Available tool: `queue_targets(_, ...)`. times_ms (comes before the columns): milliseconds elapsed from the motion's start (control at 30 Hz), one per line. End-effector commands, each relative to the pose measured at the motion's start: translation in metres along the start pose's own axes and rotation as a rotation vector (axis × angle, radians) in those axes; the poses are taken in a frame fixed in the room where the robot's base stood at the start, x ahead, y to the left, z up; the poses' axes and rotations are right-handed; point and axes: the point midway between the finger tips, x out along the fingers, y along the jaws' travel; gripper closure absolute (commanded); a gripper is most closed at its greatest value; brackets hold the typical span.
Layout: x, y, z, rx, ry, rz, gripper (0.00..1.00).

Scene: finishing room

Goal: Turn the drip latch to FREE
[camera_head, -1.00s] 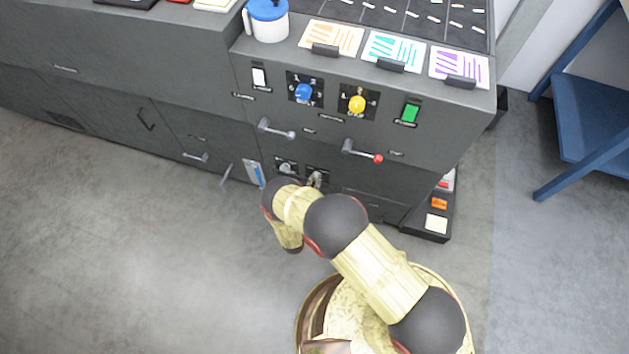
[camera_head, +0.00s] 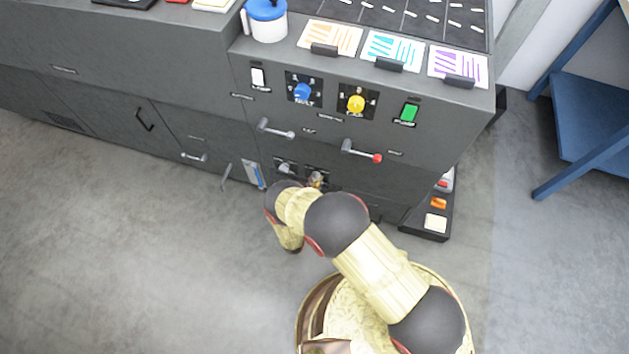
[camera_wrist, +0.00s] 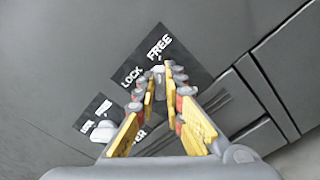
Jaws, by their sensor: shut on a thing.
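The drip latch (camera_wrist: 158,69) is a small grey handle on a dark plate (camera_wrist: 192,67) in the wrist view. White words LOCK and FREE stand on the plate, LOCK at the left of the handle and FREE above it. My gripper (camera_wrist: 160,77) is closed on the handle, with yellow finger pads on both sides. The fingers hide most of the handle and the lower plate, so I cannot tell exactly which word it points to. In the head view my gripper (camera_head: 316,181) is at the right-hand small lower panel, and my wrist partly covers it.
A second small plate with a pale knob (camera_wrist: 102,131) is left of the latch; it also shows in the head view (camera_head: 285,168). Above are a grey lever (camera_head: 277,130), a red-tipped lever (camera_head: 361,151), a blue knob (camera_head: 303,92) and a yellow knob (camera_head: 356,103). Floor at left is clear.

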Motion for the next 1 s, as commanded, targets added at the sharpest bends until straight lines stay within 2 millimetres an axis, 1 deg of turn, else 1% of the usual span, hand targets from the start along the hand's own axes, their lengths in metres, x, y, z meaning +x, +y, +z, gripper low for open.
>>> queue_targets(33, 0.0042, 0.0045, 0.0024, 0.019, -0.012, 0.001, 1.0)
queue_targets(567, 0.0046, 0.0043, 0.003, 0.045, -0.014, 0.001, 1.0)
queue_targets(600, 0.0046, 0.0042, 0.003, 0.045, -0.014, 0.001, 0.89)
queue_targets(900, 0.0046, 0.0038, 0.0033, 0.043, -0.014, 0.0, 0.72)
queue_targets(1000, 0.0042, 0.0035, 0.0031, 0.042, -0.013, 0.0, 0.71)
